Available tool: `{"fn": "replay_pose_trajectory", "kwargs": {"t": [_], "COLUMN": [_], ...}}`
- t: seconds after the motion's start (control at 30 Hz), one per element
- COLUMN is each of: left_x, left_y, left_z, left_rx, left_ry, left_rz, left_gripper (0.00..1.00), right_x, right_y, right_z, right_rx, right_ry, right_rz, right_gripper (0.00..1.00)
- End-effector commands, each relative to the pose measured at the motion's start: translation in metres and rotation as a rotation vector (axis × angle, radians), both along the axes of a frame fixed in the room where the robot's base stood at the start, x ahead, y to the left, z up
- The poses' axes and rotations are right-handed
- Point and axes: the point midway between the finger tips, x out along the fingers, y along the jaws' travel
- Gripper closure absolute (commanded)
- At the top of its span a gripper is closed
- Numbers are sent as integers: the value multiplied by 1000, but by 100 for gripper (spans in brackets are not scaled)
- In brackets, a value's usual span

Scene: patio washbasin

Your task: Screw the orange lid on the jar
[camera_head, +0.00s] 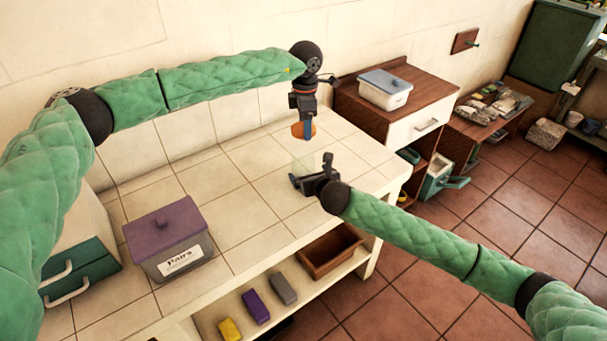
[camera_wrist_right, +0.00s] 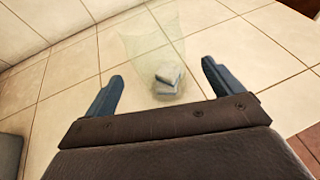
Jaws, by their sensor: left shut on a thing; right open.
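The orange lid (camera_head: 297,131) is held in my left gripper (camera_head: 307,127), which points down and is shut on it. The lid hangs above the tiled counter, over the jar and apart from it. The jar (camera_head: 302,163) is clear and hard to see; it stands on the counter. In the right wrist view the jar (camera_wrist_right: 150,45) shows as a faint see-through shape with small grey-blue pieces (camera_wrist_right: 168,80) at its lower end. My right gripper (camera_head: 309,174) is open beside the jar. In its wrist view the jar lies ahead, between the spread fingers (camera_wrist_right: 162,72).
A purple-lidded box (camera_head: 166,238) labelled "Pairs" stands on the counter at left. A wooden cabinet (camera_head: 400,80) with a blue-lidded tub (camera_head: 385,89) adjoins at right. Coloured blocks (camera_head: 256,306) and a brown tray (camera_head: 330,252) lie on the lower shelf. The counter's middle is clear.

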Motion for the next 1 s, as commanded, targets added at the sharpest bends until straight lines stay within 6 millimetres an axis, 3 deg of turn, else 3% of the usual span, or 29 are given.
{"fn": "replay_pose_trajectory", "kwargs": {"t": [0.4, 0.83, 0.87, 1.0], "left_x": [0, 0, 0, 0], "left_y": [0, 0, 0, 0], "left_z": [0, 0, 0, 0], "left_rx": [0, 0, 0, 0], "left_ry": [0, 0, 0, 0], "left_rz": [0, 0, 0, 0], "left_gripper": [56, 56, 56, 56], "right_x": [46, 52, 52, 52], "right_y": [18, 20, 20, 20], "right_z": [-20, -23, -23, -23], "right_rx": [1, 0, 0, 0], "right_ry": [0, 0, 0, 0], "right_rz": [0, 0, 0, 0], "right_gripper": [8, 8, 10, 37]}}
